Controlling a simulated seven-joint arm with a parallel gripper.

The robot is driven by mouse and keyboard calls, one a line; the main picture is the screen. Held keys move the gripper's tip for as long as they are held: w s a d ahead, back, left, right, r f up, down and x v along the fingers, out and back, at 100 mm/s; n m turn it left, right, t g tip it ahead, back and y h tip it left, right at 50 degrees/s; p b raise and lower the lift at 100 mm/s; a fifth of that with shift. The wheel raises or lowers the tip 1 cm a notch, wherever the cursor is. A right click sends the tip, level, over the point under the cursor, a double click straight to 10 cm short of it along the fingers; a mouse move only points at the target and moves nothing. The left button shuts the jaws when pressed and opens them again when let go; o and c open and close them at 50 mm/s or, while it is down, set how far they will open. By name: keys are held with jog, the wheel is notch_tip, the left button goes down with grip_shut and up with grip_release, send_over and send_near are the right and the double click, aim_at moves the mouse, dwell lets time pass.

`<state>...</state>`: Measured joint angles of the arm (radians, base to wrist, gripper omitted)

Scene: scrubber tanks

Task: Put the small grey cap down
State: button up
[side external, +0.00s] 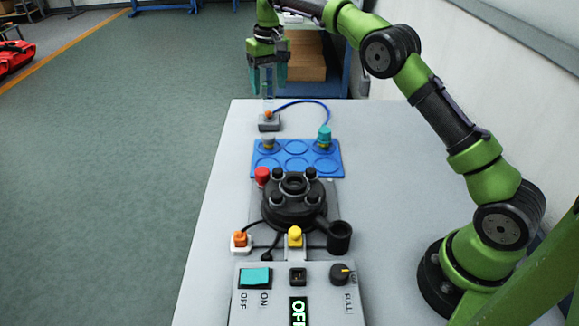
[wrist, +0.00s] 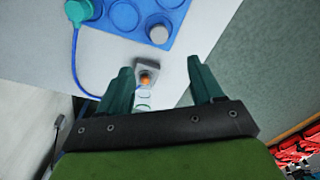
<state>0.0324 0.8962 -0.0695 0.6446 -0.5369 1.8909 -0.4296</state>
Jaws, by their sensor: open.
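The small grey cap (side external: 268,143) sits in the far-left round recess of the blue tray (side external: 296,174). In the wrist view the cap (wrist: 159,34) stands near the corner of the tray, beyond my fingertips and apart from them. My gripper (side external: 268,88) is open, with teal fingers pointing down. It is raised above the far end of the table, behind the tray. The wrist view shows the fingers (wrist: 160,72) spread, with no cap between them.
A grey box (side external: 269,124) with an orange top and pale, see-through shapes above it stands below my gripper. A blue cable joins it to a teal connector (side external: 324,138) on the tray. A black round fixture (side external: 294,203) and control panel (side external: 297,298) stand nearer. The table's left side is clear.

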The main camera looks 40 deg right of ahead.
jog(key=s+a+r+t, duration=0.3)
jog(key=s+r, duration=0.8)
jog(key=s, duration=0.3)
jog(key=s+a+f+t+y, duration=0.1)
jog(key=s+f, duration=0.2)
jog(key=s, duration=0.7)
jog(key=s+a+f+m+t, duration=0.1)
jog(key=s+a+f+t, duration=0.1)
jog(key=s, duration=0.8)
jog(key=shift+f+t+y, duration=0.3)
jog(key=shift+f+y, duration=0.1)
jog(key=shift+f, duration=0.2)
